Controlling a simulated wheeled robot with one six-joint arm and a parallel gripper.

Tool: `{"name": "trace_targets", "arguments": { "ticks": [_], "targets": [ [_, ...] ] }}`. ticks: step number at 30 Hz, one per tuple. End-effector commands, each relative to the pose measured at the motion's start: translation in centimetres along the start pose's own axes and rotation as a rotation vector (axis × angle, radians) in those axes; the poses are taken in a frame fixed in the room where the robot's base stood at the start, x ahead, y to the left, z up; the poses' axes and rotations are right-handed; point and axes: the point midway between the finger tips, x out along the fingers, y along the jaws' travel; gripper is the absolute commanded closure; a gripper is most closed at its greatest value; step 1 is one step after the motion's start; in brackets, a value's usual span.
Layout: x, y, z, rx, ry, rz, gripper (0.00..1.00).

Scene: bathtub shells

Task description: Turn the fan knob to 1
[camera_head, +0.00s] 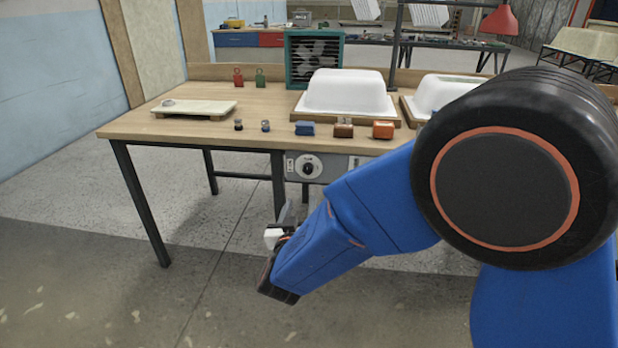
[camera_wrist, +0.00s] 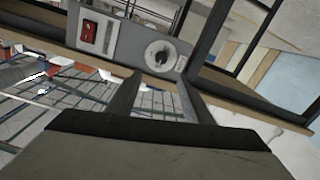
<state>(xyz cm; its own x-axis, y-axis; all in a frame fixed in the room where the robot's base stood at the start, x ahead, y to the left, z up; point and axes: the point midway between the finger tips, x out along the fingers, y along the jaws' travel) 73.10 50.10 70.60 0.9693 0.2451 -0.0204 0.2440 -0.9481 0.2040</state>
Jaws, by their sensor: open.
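The fan knob (camera_head: 308,167) is a dark knob on a round white dial, set in a grey panel (camera_head: 291,168) under the table's front edge. In the wrist view the knob (camera_wrist: 160,56) shows ahead of the fingers, its dark pointer on the white dial. The dial's numbers are too small to read. My gripper (camera_head: 287,213) is low in front of the table, below and slightly left of the knob. In the wrist view my gripper (camera_wrist: 159,82) has its two fingers apart, with nothing between them and clear of the knob. The teal fan (camera_head: 291,60) stands at the table's back.
The wooden table (camera_head: 185,141) holds white tub shells (camera_head: 345,92), a pale board (camera_head: 205,108) and small coloured blocks (camera_head: 383,130) along the front. A red switch (camera_wrist: 89,32) sits beside the knob on the panel. Table legs (camera_head: 142,205) stand below. The floor at left is clear.

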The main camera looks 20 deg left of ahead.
Motion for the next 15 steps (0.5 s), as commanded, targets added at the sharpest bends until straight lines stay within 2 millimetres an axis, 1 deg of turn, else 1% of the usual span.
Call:
{"name": "trace_targets", "arguments": {
  "ticks": [1, 3, 7, 11, 15],
  "targets": [
    [-0.4, -0.6, 0.2, -0.010, 0.007, 0.004, 0.54],
    [-0.5, -0.8, 0.3, -0.016, 0.015, 0.013, 0.54],
    [0.0, -0.9, 0.4, -0.020, 0.018, 0.018, 0.54],
    [1.6, -0.8, 0.3, -0.019, 0.018, 0.020, 0.54],
    [4.1, -0.7, 0.3, -0.019, 0.018, 0.019, 0.54]
  ]
}}
